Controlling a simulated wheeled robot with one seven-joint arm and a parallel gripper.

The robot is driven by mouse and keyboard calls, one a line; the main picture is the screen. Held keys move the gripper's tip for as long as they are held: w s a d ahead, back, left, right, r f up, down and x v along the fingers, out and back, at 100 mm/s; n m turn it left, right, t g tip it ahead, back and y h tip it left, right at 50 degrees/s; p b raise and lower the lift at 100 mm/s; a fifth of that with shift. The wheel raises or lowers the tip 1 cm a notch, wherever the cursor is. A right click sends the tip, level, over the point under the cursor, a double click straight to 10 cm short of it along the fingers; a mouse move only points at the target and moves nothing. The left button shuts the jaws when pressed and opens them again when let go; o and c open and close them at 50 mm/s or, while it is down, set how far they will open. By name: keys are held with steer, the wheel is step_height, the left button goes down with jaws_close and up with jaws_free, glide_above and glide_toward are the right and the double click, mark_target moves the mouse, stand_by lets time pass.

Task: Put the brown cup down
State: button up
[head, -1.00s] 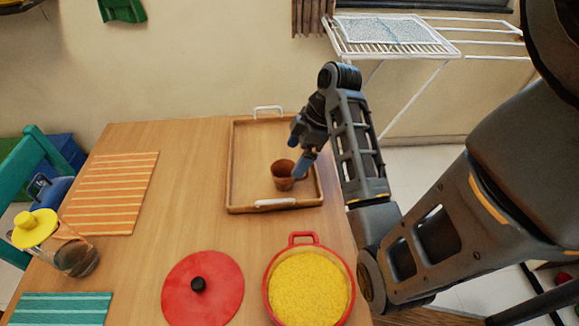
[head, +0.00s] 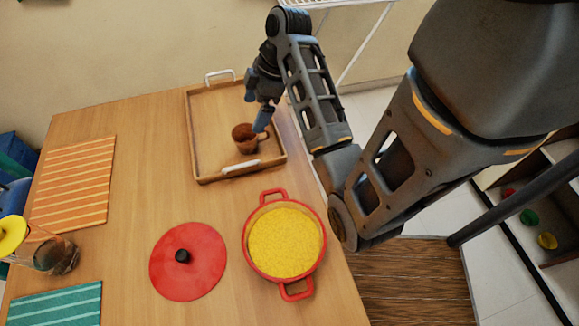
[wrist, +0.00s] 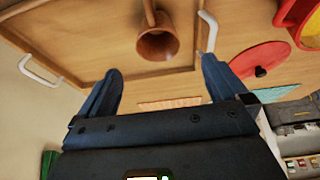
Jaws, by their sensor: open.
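The brown cup (head: 244,140) stands upright inside the wooden tray (head: 203,150), toward its front right part. My gripper (head: 261,118) is above and just right of the cup in the head view, with a finger overlapping the cup's rim in the picture. In the wrist view the cup (wrist: 157,42) shows its open mouth beyond the fingertips, its handle toward the top edge. My gripper (wrist: 160,68) has its two fingers wide apart with nothing between them. Whether a finger touches the cup is hard to tell.
The tray has white handles (head: 240,168). In front of it are a red pot (head: 284,240) with yellow contents and a red lid (head: 188,262). An orange striped mat (head: 75,185), a teal mat (head: 55,305) and a glass jug (head: 57,256) are left. The table's middle is clear.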

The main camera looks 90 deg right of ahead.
steer(key=w+a+f+m+t+h, duration=0.1)
steer(key=a+f+m+t+h, duration=0.15)
steer(key=a, duration=0.75)
steer(key=w+a+f+m+t+h, duration=0.1)
steer(key=a+f+m, duration=0.15)
steer(key=a, duration=0.85)
steer(key=s+a+r+t+y, duration=0.1)
steer(key=s+a+r+t, duration=0.2)
steer(key=s+r, duration=0.3)
steer(key=s+a+r+n+t+y, duration=0.1)
steer(key=s+a+r+t, duration=0.3)
steer(key=r, duration=0.7)
steer(key=s+a, duration=0.2)
steer(key=s, duration=0.1)
steer(key=shift+s+a, duration=0.2)
steer(key=shift+a, duration=0.1)
steer(key=shift+f, duration=0.2)
